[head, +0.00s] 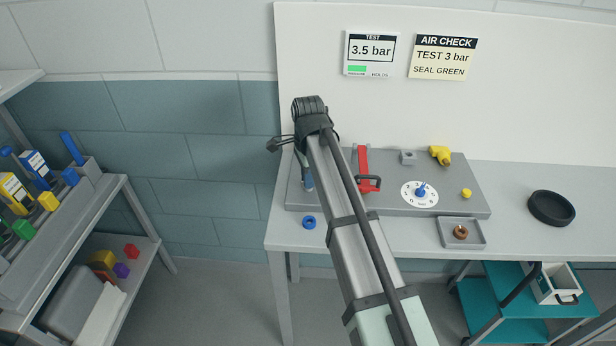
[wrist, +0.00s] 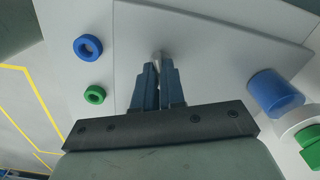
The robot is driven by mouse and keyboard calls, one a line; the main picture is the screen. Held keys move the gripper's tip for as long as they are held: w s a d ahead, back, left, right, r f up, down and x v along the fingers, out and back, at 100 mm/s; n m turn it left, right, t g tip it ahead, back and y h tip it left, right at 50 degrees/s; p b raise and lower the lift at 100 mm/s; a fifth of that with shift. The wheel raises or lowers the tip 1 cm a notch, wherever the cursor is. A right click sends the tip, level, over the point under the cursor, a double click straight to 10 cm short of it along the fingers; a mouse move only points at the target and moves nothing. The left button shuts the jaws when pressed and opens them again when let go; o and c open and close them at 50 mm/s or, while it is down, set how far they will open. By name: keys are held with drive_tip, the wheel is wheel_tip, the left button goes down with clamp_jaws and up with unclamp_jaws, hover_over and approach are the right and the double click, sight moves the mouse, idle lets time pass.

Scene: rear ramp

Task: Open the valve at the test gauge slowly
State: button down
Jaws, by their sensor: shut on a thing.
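My gripper (wrist: 158,75) points down at the grey plate, its two dark blue fingers close together. A small grey metal piece (wrist: 158,56) shows between the fingertips, and they are shut on it. I cannot tell whether it is the valve; most of it is hidden. In the head view my arm covers most of the gripper, at the left end of the grey plate (head: 455,206). The test gauge display (head: 370,54) on the back panel reads 3.5 bar, with a green bar below.
A red handle (head: 363,160), a white dial with a blue knob (head: 420,192) and a yellow fitting (head: 440,155) are right of my arm. A blue ring (head: 309,222) lies in front of the plate. A tray (head: 478,243) holds a brown ring. A sign (head: 443,57) reads TEST 3 bar.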

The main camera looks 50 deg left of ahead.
idle(0.4)
drive_tip(key=n, duration=0.8)
drive_tip(key=shift+n, duration=0.3)
drive_tip(key=n, duration=0.4)
drive_tip(key=shift+n, duration=1.7)
drive_tip(key=c, duration=1.2)
unclamp_jaws()
drive_tip(key=shift+r, duration=0.1)
